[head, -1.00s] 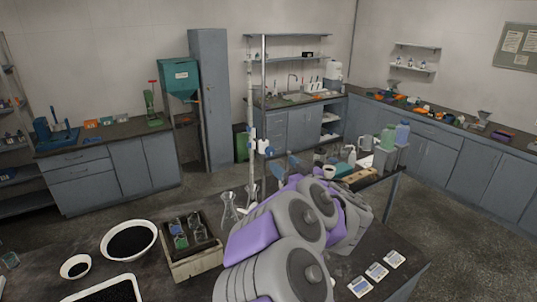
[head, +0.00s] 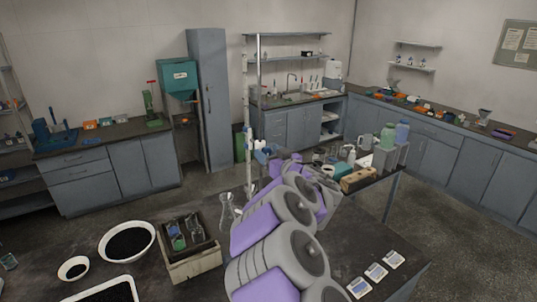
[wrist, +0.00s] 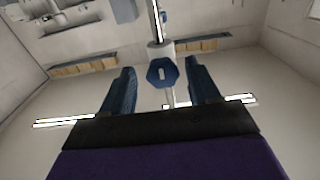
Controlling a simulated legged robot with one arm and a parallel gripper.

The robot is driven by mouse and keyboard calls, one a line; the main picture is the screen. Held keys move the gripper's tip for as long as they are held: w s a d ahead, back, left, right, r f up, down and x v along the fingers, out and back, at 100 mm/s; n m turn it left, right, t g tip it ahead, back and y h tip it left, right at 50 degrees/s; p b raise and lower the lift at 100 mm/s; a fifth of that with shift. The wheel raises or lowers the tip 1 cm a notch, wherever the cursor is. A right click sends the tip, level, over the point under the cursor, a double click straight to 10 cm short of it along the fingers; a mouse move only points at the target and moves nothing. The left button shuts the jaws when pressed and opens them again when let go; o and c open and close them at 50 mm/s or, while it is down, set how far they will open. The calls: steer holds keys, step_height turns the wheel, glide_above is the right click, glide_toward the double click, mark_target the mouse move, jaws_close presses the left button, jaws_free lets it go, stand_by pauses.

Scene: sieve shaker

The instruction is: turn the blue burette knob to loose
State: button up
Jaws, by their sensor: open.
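The blue burette knob (wrist: 162,73) shows in the wrist view, facing me, with a pale slot in its middle. It sits on a white stopcock body (wrist: 160,50) below the burette tube. My gripper (wrist: 160,68) is open, with one dark blue finger on each side of the knob. Gaps show on both sides; how deep the knob sits between the fingers I cannot tell. In the head view the tall thin burette (head: 249,95) stands upright behind my arm. My arm hides most of the gripper there, and small blue parts crowd together near the stopcock.
Glass flasks (head: 226,208) stand beside the burette's foot. A tray of small bottles (head: 190,262) and white bowls of dark grains (head: 128,241) are on the bench to the left. Labelled cards (head: 376,271) lie at the right. Bottles (head: 388,135) stand farther back.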

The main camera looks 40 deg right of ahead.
steer(key=shift+d, duration=0.3)
steer(key=shift+c, duration=1.4)
steer(key=shift+a, duration=0.55)
steer(key=c, duration=0.4)
steer(key=shift+d, duration=0.1)
steer(key=c, duration=0.3)
steer(key=shift+r, duration=0.1)
